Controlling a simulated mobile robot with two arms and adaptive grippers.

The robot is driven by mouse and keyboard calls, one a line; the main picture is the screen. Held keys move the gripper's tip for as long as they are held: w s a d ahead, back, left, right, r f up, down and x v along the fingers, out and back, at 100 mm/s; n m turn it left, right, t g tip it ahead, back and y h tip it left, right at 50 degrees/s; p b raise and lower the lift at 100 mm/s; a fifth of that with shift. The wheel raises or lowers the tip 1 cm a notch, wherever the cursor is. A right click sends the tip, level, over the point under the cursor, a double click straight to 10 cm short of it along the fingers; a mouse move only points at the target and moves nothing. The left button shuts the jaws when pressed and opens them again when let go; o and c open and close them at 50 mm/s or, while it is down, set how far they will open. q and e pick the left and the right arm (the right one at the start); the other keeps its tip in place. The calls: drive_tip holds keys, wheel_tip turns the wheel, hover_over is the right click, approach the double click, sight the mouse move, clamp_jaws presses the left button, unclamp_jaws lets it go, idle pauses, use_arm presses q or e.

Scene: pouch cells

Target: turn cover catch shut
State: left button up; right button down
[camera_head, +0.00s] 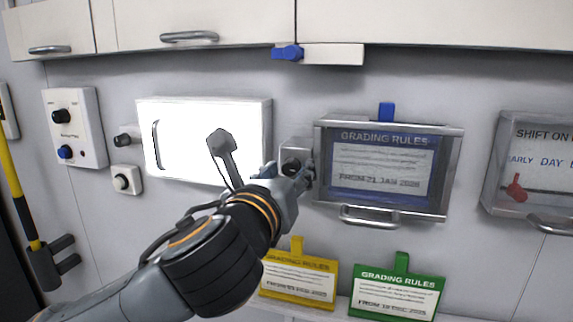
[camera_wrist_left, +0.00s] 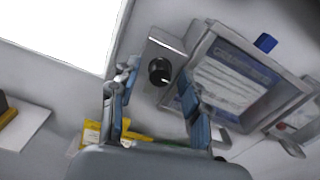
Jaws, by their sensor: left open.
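A framed clear cover (camera_head: 447,178) with a handle at its bottom stands over a blue "GRADING RULES" card (camera_head: 380,170) on the wall. Just left of the frame is a dark round knob (camera_head: 291,164), which looks like the catch, on a grey plate (camera_head: 296,146). In the left wrist view the knob (camera_wrist_left: 160,71) shows a pale mark on its face. My left gripper (camera_head: 288,174) is open in front of the knob. In the left wrist view its fingers (camera_wrist_left: 158,98) stand either side of the knob; I cannot tell whether they touch it. My right gripper is out of view.
Yellow (camera_head: 299,278) and green (camera_head: 397,290) cards stand below. Another clear case (camera_head: 510,195) is at the right.

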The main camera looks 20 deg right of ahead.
use_arm(q)
drive_tip(key=shift+c, duration=0.7)
clamp_jaws()
